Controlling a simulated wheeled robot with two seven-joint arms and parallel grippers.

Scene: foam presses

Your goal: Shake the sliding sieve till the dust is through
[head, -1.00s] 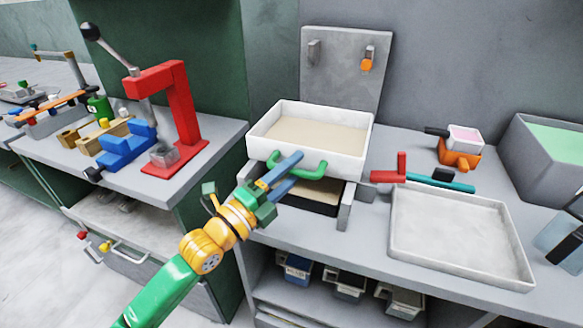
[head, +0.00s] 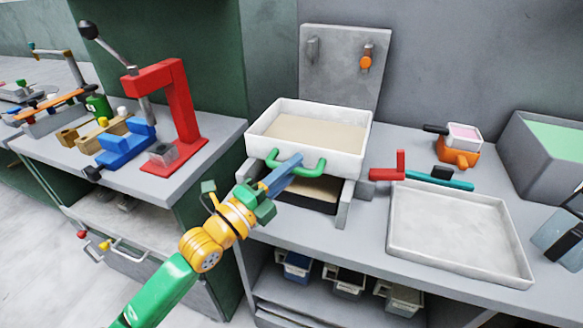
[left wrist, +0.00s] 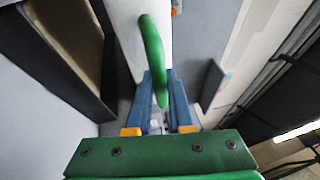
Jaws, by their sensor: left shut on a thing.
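The sliding sieve is a white box (head: 310,152) with a beige bottom layer, sitting on grey rails (head: 345,205) on the bench. Its green handle (head: 312,168) is on the front side; it also shows in the left wrist view (left wrist: 152,45). My left gripper (head: 288,168) is shut on the green handle, with its blue fingers on either side of it in the left wrist view (left wrist: 160,90). Under the sieve a dark tray (head: 305,203) with a beige layer shows partly. I cannot tell how much dust lies in the sieve.
A shallow white tray (head: 460,235) lies right of the sieve, with a red and teal tool (head: 440,181) behind it. An orange and pink container (head: 458,148) and a grey bin (head: 540,155) stand further right. A red press (head: 175,110) stands on the left bench.

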